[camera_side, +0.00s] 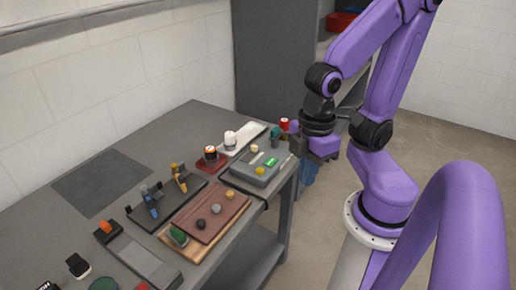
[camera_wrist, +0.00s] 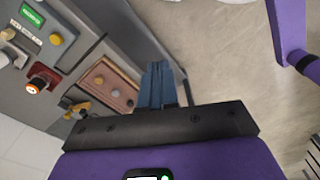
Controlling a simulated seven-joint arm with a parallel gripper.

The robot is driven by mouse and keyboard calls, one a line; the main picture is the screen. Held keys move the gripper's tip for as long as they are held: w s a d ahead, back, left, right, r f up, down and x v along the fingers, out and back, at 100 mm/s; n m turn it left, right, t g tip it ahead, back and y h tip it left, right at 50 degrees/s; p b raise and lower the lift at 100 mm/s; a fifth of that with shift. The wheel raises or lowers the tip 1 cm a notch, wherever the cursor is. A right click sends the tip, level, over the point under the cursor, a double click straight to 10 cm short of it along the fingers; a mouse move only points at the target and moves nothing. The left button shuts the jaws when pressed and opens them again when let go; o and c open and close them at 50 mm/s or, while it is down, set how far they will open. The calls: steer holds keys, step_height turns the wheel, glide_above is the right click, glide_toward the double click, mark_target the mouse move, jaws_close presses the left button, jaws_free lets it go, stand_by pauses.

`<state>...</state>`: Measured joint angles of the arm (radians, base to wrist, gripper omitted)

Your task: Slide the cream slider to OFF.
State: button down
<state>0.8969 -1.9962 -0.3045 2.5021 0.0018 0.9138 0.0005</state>
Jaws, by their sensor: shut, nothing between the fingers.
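A grey control box (camera_side: 262,166) stands at the right end of the table in the side view. A small cream knob (camera_side: 254,148), seemingly the slider, sits on its far part, with a green patch (camera_side: 270,162) and a yellow knob (camera_side: 260,170) nearby. The OFF mark is too small to read. In the wrist view the box (camera_wrist: 62,22) is at the upper left, with its green label (camera_wrist: 32,15). My gripper (camera_side: 322,153) is shut and empty, right of the box near the table's edge, apart from the slider.
A red-based knob (camera_side: 210,156), a white-topped part (camera_side: 230,138) and a brown board (camera_side: 211,211) with several knobs stand left of the box. A teal part (camera_side: 275,136) and a red-topped part (camera_side: 285,125) stand behind it. The table's left part has bare room.

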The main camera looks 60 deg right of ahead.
stand_by(0.4)
steer(key=c, duration=1.1)
jaws_free()
steer(key=shift+w, duration=0.15)
steer(key=shift+c, duration=0.2)
steer(key=shift+o, duration=0.3)
steer(key=w+r+m, duration=0.1)
steer(key=w+m, duration=0.3)
steer(key=w, duration=0.6)
steer(key=shift+d+r, duration=0.25)
steer(key=shift+d, duration=0.1)
steer(key=m, duration=0.9)
glide_above(254, 146)
step_height(254, 146, down, 17)
steer(key=shift+d+r, duration=0.15)
jaws_close()
